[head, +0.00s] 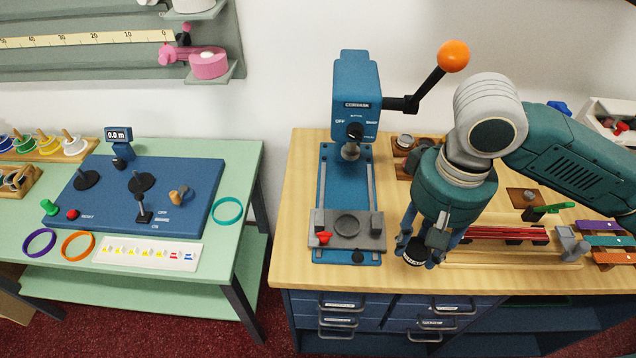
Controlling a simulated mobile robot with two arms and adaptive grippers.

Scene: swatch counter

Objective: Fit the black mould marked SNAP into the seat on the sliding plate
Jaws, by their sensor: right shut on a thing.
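The blue press (355,90) with an orange-knobbed lever stands on the wooden bench. Its grey sliding plate (376,238) is at the front end of the rails, with a round dark seat (347,226) that looks empty. A small red knob (324,238) is at the plate's left front. My right gripper (416,250) points down just right of the plate, shut on a black round mould (415,258). The fingers partly hide the mould, and its marking is too small to read. I cannot tell how high it is above the bench. My left gripper is not in view.
A wooden holder (400,167) with round parts sits behind my right arm. Red rods (500,234) and a grey clamp (571,245) lie to the right. A green table (245,160) with a blue board stands left, across a gap. The bench left of the press is clear.

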